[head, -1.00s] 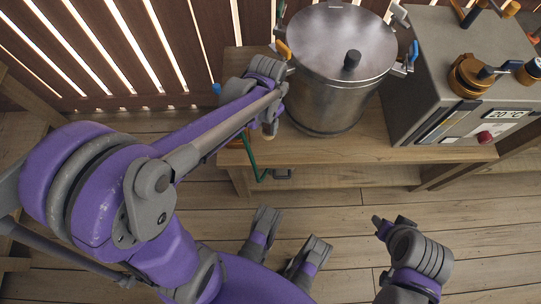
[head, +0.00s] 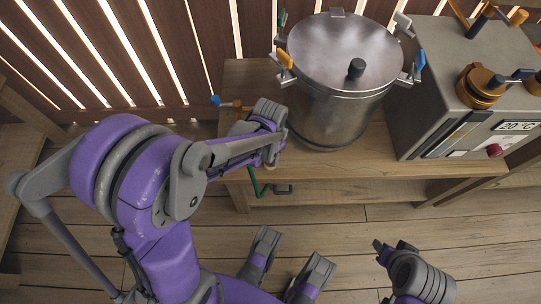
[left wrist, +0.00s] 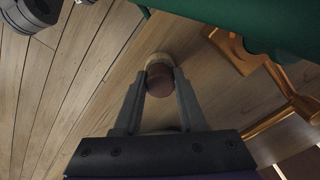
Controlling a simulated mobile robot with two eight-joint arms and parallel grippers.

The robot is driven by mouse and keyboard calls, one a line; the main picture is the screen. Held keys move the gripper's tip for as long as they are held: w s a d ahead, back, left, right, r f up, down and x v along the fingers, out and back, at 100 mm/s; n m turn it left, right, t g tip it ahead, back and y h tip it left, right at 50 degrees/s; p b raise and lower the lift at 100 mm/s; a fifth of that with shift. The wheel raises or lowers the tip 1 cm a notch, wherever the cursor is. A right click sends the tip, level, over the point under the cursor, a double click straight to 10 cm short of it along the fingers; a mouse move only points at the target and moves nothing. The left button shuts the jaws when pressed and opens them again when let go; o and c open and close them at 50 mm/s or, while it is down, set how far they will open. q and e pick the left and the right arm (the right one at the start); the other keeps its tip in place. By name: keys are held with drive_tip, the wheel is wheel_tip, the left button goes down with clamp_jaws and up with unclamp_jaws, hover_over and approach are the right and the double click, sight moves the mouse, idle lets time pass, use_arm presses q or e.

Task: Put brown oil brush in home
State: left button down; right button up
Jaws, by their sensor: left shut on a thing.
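In the left wrist view, my left gripper (left wrist: 160,76) is shut on the brown oil brush (left wrist: 159,82). The brush shows as a rounded brown piece with a paler tan rim between the two fingers. In the head view, my left gripper (head: 270,150) is beside the left side of the metal pot, over the wooden bench edge; the brush is mostly hidden there by the gripper. My right gripper (head: 392,248) is low at the lower right, over the floor, away from the bench. Its finger gap is unclear. I cannot tell which spot is the brush's home.
A lidded metal pot (head: 330,112) stands on the wooden bench (head: 390,168). A grey machine (head: 430,85) with a display is right of it. A green loop (head: 257,186) hangs at the bench front.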

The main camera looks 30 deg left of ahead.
sight(270, 157)
use_arm(q)
drive_tip(key=shift+f, duration=0.15)
drive_tip(key=shift+c, duration=2.4)
unclamp_jaws()
drive_tip(key=shift+r, duration=0.45)
wheel_tip(270, 157, up, 11)
drive_tip(key=p, duration=0.3)
drive_tip(key=s+d+r+n+t, duration=0.2)
drive_tip(key=s+d+r+t, duration=0.1)
drive_tip(key=s, duration=0.8)
drive_tip(key=shift+s+d+n+t+p, duration=0.15)
drive_tip(key=shift+s+n+t+p, duration=0.2)
drive_tip(key=shift+t, duration=0.55)
